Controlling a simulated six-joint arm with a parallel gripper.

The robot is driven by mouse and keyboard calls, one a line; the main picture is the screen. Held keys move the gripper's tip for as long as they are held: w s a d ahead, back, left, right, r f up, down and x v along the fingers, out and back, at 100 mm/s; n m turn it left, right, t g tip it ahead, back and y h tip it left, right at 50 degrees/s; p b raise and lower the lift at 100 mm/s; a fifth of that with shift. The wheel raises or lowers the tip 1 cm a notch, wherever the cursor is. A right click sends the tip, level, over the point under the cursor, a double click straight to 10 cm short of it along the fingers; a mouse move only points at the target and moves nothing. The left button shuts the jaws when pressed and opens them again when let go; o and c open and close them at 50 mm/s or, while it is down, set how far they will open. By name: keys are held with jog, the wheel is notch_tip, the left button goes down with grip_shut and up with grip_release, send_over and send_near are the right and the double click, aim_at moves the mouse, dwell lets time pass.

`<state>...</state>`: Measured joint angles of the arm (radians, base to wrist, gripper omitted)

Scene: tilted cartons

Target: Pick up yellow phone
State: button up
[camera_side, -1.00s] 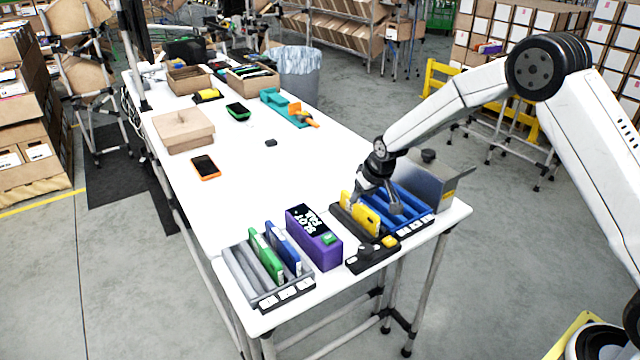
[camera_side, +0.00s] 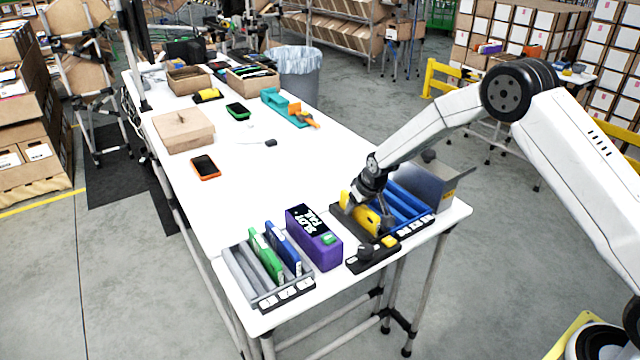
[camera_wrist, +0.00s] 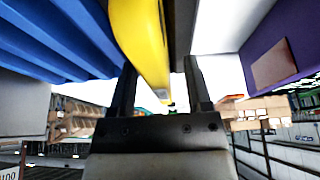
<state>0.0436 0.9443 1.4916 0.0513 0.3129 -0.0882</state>
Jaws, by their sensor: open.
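The yellow phone (camera_side: 362,214) stands on edge in the black holder (camera_side: 378,252) near the front right of the white table. In the wrist view the yellow phone (camera_wrist: 148,45) runs down between my two fingers. My gripper (camera_side: 366,208) is at the phone, its fingers on either side of it. In the wrist view my gripper (camera_wrist: 160,88) is open, with a gap between the phone and the right finger; the left finger is close to the phone. Contact there cannot be told.
A blue slotted rack (camera_side: 412,208) with a grey metal box (camera_side: 432,180) behind it stands right of the phone. A purple box (camera_side: 314,238) stands left. A grey rack (camera_side: 245,276) holds green and blue phones. An orange-edged phone (camera_side: 205,168) lies on the open table.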

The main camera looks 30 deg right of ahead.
grip_shut()
jog(key=shift+r, duration=0.2)
dwell(0.3)
jog(key=shift+r, duration=0.85)
jog(key=v, duration=0.2)
jog(key=s+v, duration=0.1)
jog(key=v, duration=0.5)
jog(key=shift+s+a+f, duration=0.1)
jog(key=shift+s+f, duration=0.15)
jog(key=shift+f, duration=0.05)
jog(key=s+r, duration=0.4)
jog(key=s, duration=0.5)
jog(key=shift+s+a, duration=0.15)
jog(key=shift+s, duration=0.05)
jog(key=shift+r, duration=0.1)
